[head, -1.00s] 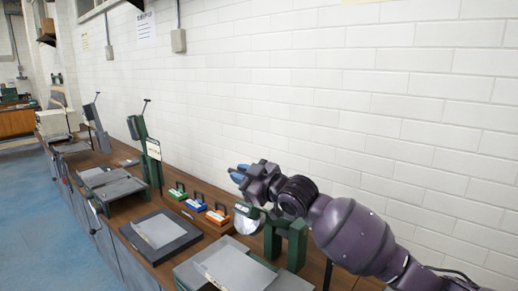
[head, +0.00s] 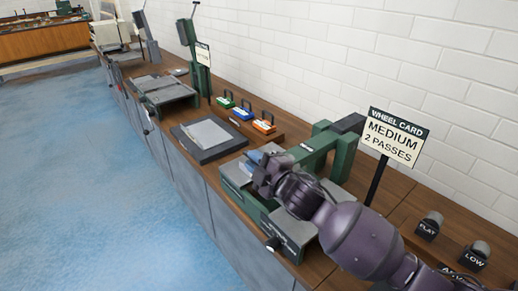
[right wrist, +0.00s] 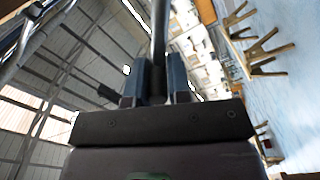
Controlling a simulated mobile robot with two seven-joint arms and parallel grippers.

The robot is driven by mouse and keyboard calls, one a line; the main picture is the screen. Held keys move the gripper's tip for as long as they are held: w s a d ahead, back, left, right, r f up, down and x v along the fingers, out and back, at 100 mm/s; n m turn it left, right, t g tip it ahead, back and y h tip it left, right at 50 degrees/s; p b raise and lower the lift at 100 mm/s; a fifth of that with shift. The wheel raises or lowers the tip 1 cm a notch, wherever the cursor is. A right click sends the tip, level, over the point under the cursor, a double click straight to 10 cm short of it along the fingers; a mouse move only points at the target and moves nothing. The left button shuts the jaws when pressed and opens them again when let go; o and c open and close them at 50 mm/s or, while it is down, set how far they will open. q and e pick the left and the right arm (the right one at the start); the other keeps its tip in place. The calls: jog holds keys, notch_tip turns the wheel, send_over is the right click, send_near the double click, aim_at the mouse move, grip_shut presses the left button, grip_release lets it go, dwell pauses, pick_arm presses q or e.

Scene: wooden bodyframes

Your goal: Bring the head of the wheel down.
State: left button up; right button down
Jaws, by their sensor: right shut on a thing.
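The wheel machine's green frame (head: 343,155) stands on the bench, with a green arm (head: 308,155) reaching from it toward my right gripper. A dark block (head: 348,123) sits on top of the frame. My right gripper (head: 259,158) is over the machine's grey and green bed (head: 234,176). In the right wrist view its blue fingers (right wrist: 157,82) are shut on a dark bar (right wrist: 159,40) that runs up between them. The round wheel is hidden behind my gripper and arm in the head view. My left gripper is not in view.
A wheel card (head: 393,138) reads "MEDIUM 2 PASSES". Labelled knobs, FLAT (head: 429,225) and LOW (head: 475,255), stand at right. Green, blue and orange blocks (head: 244,114) and a dark tray (head: 184,138) lie beyond the machine. The blue floor (head: 120,180) at left is clear.

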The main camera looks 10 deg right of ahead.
jog(key=shift+d+f, duration=0.1)
jog(key=shift+f, duration=0.2)
jog(key=shift+f, duration=0.15)
jog(key=c, duration=1.1)
grip_release()
jog(key=shift+s, duration=0.1)
jog(key=v, duration=1)
jog(key=shift+s+d, duration=0.2)
jog(key=shift+s, duration=0.05)
